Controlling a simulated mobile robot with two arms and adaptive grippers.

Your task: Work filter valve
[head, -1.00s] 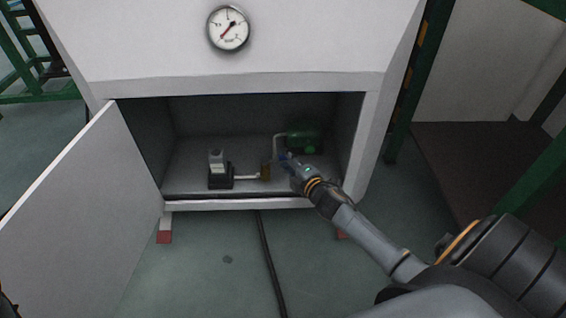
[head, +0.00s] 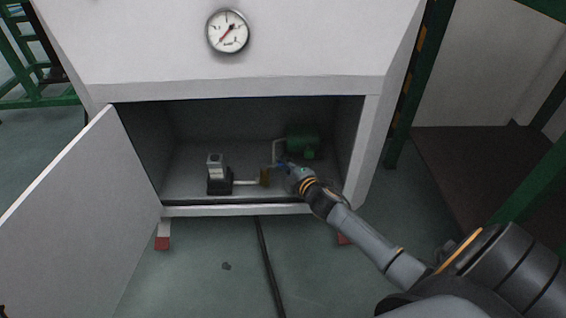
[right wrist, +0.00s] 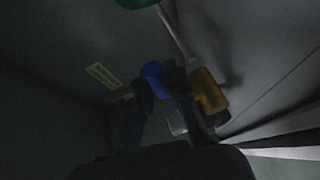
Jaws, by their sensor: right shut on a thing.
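Inside the open cabinet, a small blue valve handle (head: 281,165) sits on thin piping between a brass-coloured filter (head: 265,177) and a green tank (head: 302,142). My right gripper (head: 287,168) reaches in from the right and is shut on the blue handle, which it partly hides. In the right wrist view the blue handle (right wrist: 153,78) shows between the dark fingers (right wrist: 163,88), with the amber filter (right wrist: 208,90) close on the right. The green tank (right wrist: 137,3) shows at the top edge. My left gripper is not clearly in view.
The cabinet door (head: 75,215) stands open on the left. A dark-based block with a pale top (head: 217,172) stands inside at left. A round gauge (head: 228,31) is on the white housing above. A black cable (head: 266,262) runs along the floor. Green posts (head: 404,90) stand at right.

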